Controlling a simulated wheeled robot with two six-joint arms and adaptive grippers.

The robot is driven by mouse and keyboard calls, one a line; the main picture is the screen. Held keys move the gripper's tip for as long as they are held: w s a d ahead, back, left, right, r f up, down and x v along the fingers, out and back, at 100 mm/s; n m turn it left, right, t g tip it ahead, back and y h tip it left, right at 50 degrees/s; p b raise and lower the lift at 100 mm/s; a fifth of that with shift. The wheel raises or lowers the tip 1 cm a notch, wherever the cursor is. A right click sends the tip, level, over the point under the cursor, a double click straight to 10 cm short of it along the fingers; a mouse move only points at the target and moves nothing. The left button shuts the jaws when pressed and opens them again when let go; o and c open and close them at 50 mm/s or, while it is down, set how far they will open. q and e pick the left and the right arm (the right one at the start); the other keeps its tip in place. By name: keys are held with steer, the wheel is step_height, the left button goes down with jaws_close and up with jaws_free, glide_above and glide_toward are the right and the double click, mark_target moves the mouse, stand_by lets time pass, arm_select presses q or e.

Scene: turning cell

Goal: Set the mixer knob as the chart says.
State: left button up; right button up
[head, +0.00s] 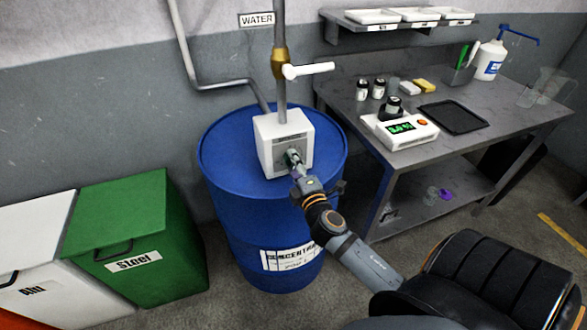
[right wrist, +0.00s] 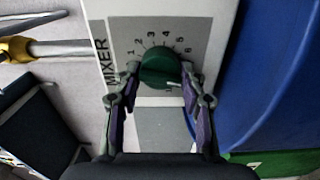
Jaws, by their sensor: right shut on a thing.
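The mixer is a white box (head: 268,132) on top of the blue drum (head: 222,150). In the right wrist view, its grey dial plate (right wrist: 120,32) carries the word MIXER and numbers around a round green knob (right wrist: 158,62). A small white mark shows at the knob's lower right edge in that view. My right gripper (head: 294,160) reaches the box front; in the wrist view its two fingers (right wrist: 160,82) are on either side of the knob, shut on it. My left gripper is out of view. I see no readable chart.
A white valve handle (head: 310,69) on a brass fitting sticks out from the pipe above the mixer. A grey bench (head: 480,125) with a scale (head: 405,132) and bottles stands to the right. A green Steel bin (head: 120,215) stands at the left.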

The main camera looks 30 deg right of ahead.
steer(key=m+b, duration=0.1)
steer(key=m, duration=0.2)
steer(key=shift+f+m+b, duration=0.15)
steer(key=shift+m+b, duration=0.7)
steer(key=shift+m, duration=0.95)
steer(key=o, duration=1.1)
steer(key=shift+o, duration=0.2)
steer(key=shift+s, duration=0.1)
steer(key=v, duration=1.1)
steer(key=shift+s, duration=0.4)
